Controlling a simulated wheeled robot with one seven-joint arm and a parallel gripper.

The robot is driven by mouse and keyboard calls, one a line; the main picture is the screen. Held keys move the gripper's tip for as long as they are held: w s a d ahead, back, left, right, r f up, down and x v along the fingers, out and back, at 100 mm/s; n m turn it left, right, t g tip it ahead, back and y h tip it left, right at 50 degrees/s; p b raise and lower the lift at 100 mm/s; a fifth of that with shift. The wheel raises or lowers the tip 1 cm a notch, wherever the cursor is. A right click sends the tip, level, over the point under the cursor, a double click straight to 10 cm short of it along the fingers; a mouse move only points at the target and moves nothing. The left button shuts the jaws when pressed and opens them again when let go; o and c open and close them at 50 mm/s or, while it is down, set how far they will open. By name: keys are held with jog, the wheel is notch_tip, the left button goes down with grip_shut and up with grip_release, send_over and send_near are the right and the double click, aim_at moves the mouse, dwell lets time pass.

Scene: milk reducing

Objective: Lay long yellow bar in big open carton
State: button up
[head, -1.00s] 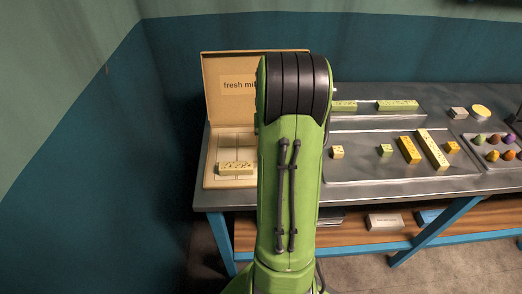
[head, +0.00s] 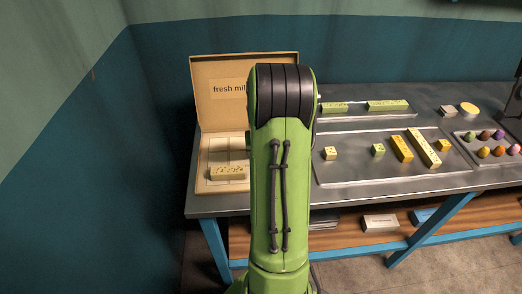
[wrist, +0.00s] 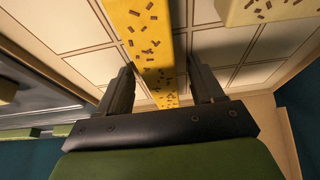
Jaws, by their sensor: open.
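The big open carton (head: 203,186) stands at the left end of the table, lid up, with a divided floor. In the wrist view, a long yellow bar (wrist: 150,38) with brown flecks runs between the fingers of my gripper (wrist: 162,70), over the carton's floor grid (wrist: 75,38). The fingers stand open with gaps on both sides of the bar. I cannot tell whether the bar rests on the floor. A paler bar (head: 228,173) lies in the carton; a pale block also shows in the wrist view (wrist: 262,10). My arm hides my gripper in the head view.
A tray (head: 350,172) right of my arm holds a long pale-yellow bar (head: 424,148), a shorter yellow bar (head: 402,149) and small cubes. A back tray (head: 355,112) holds green bars. A tray of coloured pieces (head: 484,153) is at far right. A wall stands left.

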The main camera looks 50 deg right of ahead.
jog(key=shift+r+p, duration=0.3)
jog(key=p+v, duration=0.2)
jog(key=v, duration=1)
jog(key=w+a+r+n+t, duration=0.15)
jog(key=a+r+n, duration=0.4)
jog(key=a, duration=0.95)
jog(key=s+a+r+n+y, duration=0.1)
jog(key=s+a+n, duration=0.1)
jog(key=s+a, duration=0.3)
jog(key=s+a+r+n+t+y, duration=0.1)
jog(key=s+a, duration=0.4)
jog(key=a, duration=0.6)
jog(key=shift+s+a+r+n+y, duration=0.2)
jog(key=shift+s+r+n+y, duration=0.2)
jog(key=shift+r+n+y, duration=0.3)
